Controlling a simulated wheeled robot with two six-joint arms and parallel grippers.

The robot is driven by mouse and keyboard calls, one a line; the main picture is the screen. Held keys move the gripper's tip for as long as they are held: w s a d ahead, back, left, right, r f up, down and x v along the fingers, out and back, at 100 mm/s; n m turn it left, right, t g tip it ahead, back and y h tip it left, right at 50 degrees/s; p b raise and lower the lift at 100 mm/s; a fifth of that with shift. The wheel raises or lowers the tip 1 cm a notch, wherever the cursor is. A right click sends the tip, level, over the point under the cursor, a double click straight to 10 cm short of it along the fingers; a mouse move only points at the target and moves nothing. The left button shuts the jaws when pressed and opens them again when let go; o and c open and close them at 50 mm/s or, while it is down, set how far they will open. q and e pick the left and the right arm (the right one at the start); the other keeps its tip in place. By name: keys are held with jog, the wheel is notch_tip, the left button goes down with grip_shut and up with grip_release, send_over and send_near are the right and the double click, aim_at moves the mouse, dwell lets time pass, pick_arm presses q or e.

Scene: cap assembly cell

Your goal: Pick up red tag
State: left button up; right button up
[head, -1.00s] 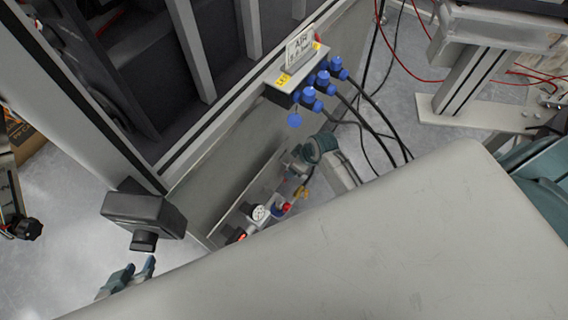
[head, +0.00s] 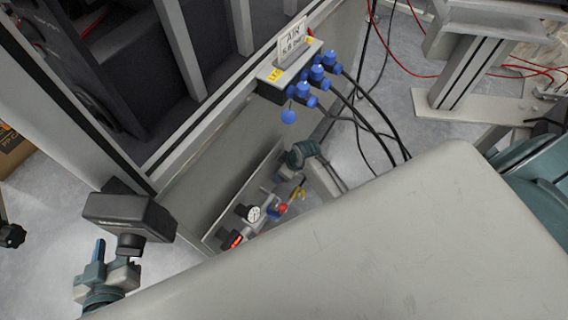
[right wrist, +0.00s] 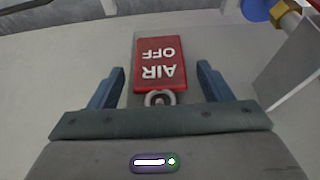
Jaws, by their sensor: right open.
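The red tag (right wrist: 158,58) reads AIR OFF, upside down in the right wrist view, and has a grey ring (right wrist: 160,98) at its near end. It lies against a grey surface. My right gripper (right wrist: 161,68) is open, with one blue finger on each side of the tag and a gap to both. In the head view my right wrist (head: 302,153) is beside the grey panel, and I cannot make out the tag there. My left gripper (head: 112,257) is open and empty below a black box, partly overlapped by its knob.
A black box (head: 128,214) hangs from the frame post above my left gripper. A gauge (head: 253,213) and valve fittings sit low on the panel. Blue connectors (head: 316,74) with black hoses are above. A blue part and brass fitting (right wrist: 285,16) are at the upper right of the wrist view.

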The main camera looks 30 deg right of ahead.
jog(key=c, duration=1)
jog(key=shift+c, duration=0.2)
jog(key=shift+r, duration=0.1)
